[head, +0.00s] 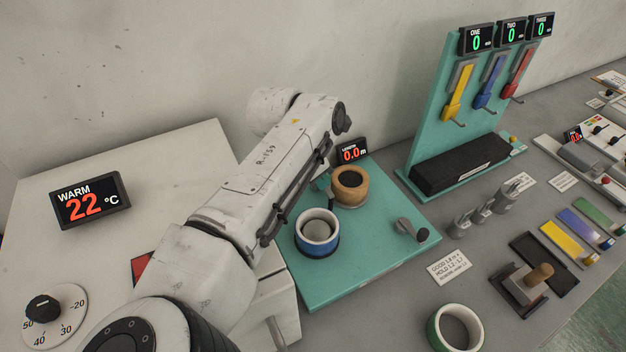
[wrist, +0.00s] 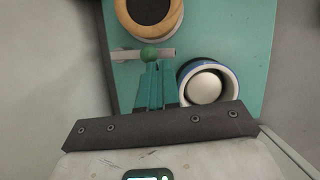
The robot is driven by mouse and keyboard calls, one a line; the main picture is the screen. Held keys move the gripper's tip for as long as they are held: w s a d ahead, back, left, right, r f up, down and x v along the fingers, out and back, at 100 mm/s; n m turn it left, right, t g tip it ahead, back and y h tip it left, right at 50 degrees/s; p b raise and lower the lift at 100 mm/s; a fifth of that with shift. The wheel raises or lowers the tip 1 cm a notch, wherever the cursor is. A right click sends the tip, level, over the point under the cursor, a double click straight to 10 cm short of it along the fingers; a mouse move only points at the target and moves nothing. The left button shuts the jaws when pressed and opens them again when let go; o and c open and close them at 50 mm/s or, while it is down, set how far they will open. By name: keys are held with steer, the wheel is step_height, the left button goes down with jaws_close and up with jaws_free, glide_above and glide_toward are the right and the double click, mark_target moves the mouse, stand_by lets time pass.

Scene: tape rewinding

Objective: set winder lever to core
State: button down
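The winder is a teal plate (head: 375,245) with a wooden ring (head: 350,186) at its back and a blue-edged white roll (head: 317,233) in front. In the wrist view the wooden ring (wrist: 148,12) is at the top and the roll (wrist: 208,84) at the right. My forearm hides most of the gripper in the head view.
A crank (head: 412,230) stands on the plate's right side. A length display (head: 352,151) reads 0.0 m. A teal stand (head: 440,110) with three coloured levers is behind right. A green-edged roll (head: 455,328) lies in front. A white box with a temperature display (head: 90,200) is at left.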

steer(key=shift+s+d+f, duration=0.1)
steer(key=shift+d+f, duration=0.05)
steer(key=shift+d, duration=0.25)
steer(key=shift+b, duration=0.3)
